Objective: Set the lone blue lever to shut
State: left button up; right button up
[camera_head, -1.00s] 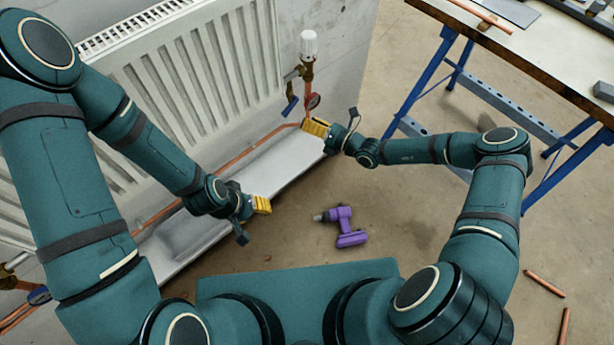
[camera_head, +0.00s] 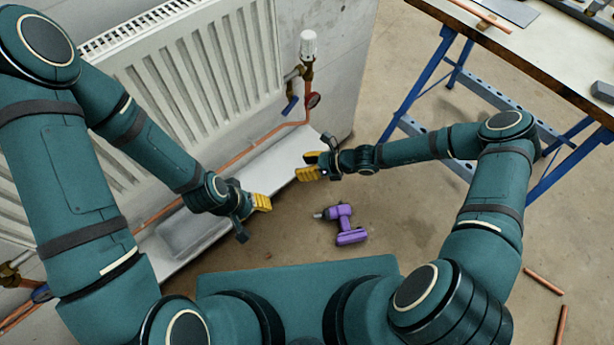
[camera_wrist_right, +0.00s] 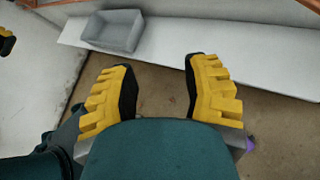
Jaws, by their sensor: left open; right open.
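A blue lever (camera_head: 290,106) hangs slanted on the copper and brass pipework at the radiator's right end, with a red handle (camera_head: 313,100) close beside it. Another blue lever (camera_head: 40,294) shows at the far left edge by a brass valve (camera_head: 10,276); it is partly cut off by my left arm, and no red handle shows beside it. My left gripper (camera_head: 262,203) is open and empty in front of the radiator, right of that left lever. My right gripper (camera_head: 308,166) is open and empty, below the right-hand levers and apart from them; its spread fingers show in the wrist view (camera_wrist_right: 162,85).
The white radiator (camera_head: 190,85) stands along the wall above a pale ledge (camera_head: 285,160). A grey tray (camera_wrist_right: 112,32) sits on the ledge. A purple drill (camera_head: 343,225) lies on the floor. A blue-legged workbench (camera_head: 440,85) is at the right.

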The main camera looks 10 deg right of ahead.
jog(key=shift+s+d+f+n+g+h, duration=0.15)
jog(key=shift+s+f+n+h, duration=0.2)
jog(key=shift+f+n+h, duration=0.65)
jog(key=shift+s+a+f+n+g+h, duration=0.1)
jog(key=shift+s+f+n+h, duration=0.4)
jog(key=shift+n, duration=0.95)
jog(key=shift+s+d+f+n+g+h, duration=0.1)
jog(key=shift+s+f+n+g+h, duration=0.15)
jog(key=shift+n+h, duration=0.9)
